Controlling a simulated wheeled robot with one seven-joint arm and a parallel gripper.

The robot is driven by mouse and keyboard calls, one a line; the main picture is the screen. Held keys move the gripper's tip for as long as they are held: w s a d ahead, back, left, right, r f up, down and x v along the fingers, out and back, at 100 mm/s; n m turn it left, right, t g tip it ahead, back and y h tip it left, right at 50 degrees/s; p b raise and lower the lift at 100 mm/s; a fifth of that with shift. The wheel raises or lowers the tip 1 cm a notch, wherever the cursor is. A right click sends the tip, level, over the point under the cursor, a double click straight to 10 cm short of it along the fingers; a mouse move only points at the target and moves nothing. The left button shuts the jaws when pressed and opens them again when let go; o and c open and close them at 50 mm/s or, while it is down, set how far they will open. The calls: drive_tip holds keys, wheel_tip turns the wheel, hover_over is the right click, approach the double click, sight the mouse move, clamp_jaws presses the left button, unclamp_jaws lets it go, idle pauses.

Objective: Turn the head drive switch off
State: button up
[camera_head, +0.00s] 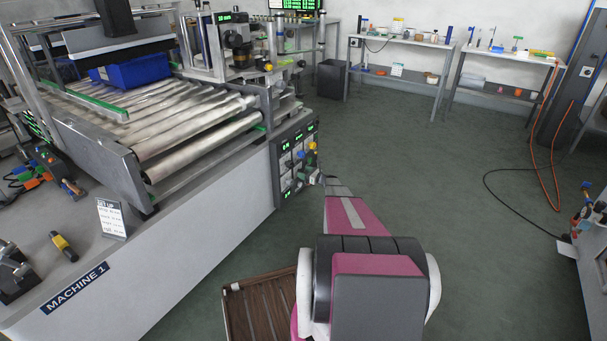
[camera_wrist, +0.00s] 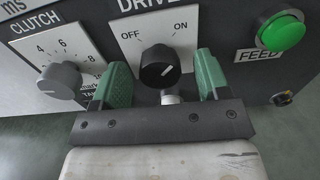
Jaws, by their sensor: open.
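The drive switch (camera_wrist: 160,67) is a round black knob on a white plate marked OFF at left and ON at right, under the label DRIVE. Its white line points up and right, toward the ON side. My gripper (camera_wrist: 160,76) is open, with one green finger on each side of the knob. Nothing is between the fingers except the knob, and I cannot tell whether they touch it. In the camera_head view, my arm reaches the dark control panel (camera_head: 285,176) at the end of the machine, and the switch itself cannot be made out.
In the wrist view, a grey clutch dial (camera_wrist: 60,80) is left of the switch, and a green FEED button (camera_wrist: 281,33) is to the right. The roller conveyor (camera_head: 165,120) stands left of the panel. The floor to the right (camera_head: 430,180) is largely clear.

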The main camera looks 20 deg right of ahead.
drive_tip(key=shift+w+a, duration=0.3)
drive_tip(key=shift+w, duration=0.05)
drive_tip(key=c, duration=0.9)
drive_tip(key=shift+c, duration=0.2)
